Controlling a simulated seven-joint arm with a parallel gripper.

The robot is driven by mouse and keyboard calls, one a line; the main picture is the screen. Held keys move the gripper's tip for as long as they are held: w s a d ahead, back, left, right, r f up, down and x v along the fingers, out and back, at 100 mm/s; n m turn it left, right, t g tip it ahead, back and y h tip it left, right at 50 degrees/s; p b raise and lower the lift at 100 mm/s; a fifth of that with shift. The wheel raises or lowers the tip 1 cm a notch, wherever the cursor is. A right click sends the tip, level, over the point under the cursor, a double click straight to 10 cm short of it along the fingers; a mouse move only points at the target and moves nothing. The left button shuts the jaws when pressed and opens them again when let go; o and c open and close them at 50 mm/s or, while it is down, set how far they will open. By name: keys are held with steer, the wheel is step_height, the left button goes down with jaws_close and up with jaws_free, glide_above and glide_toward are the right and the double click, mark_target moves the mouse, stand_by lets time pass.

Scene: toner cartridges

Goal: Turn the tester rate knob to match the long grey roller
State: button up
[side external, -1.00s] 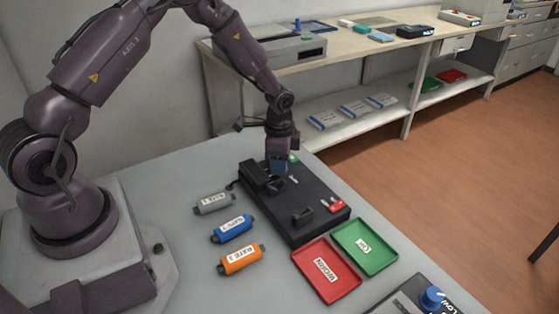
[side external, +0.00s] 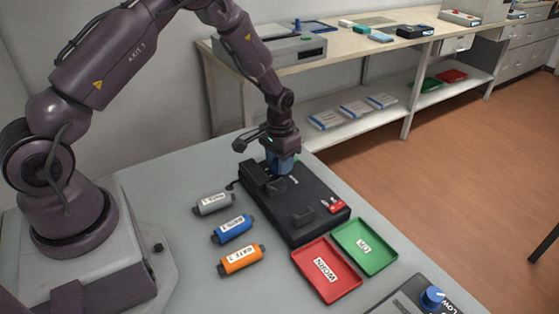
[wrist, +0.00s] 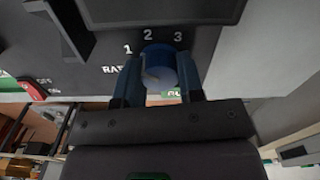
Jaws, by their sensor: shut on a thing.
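A grey roller (side external: 213,204) with a white label lies on the table left of the black tester (side external: 318,205); its label is too blurred to read surely. The blue rate knob (wrist: 160,66) sits on the tester beside the printed numbers 1, 2 and 3. My gripper (wrist: 158,85) is shut on this knob, with a finger on each side. In the side view my gripper (side external: 281,166) is down at the tester's far end and largely hides the knob. A pale mark shows on the knob, but its setting is unclear.
A blue roller (side external: 232,229) and an orange roller (side external: 241,259) lie in front of the grey one. A red tray (side external: 326,270) marked WORN and a green tray (side external: 365,247) stand right of the tester. Another blue knob (side external: 432,298) is at the front right.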

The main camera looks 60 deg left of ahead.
steer(key=shift+r+n, duration=0.1)
steer(key=shift+n, duration=0.5)
steer(key=o, duration=0.6)
steer(key=shift+o, duration=0.2)
step_height(320, 180, up, 13)
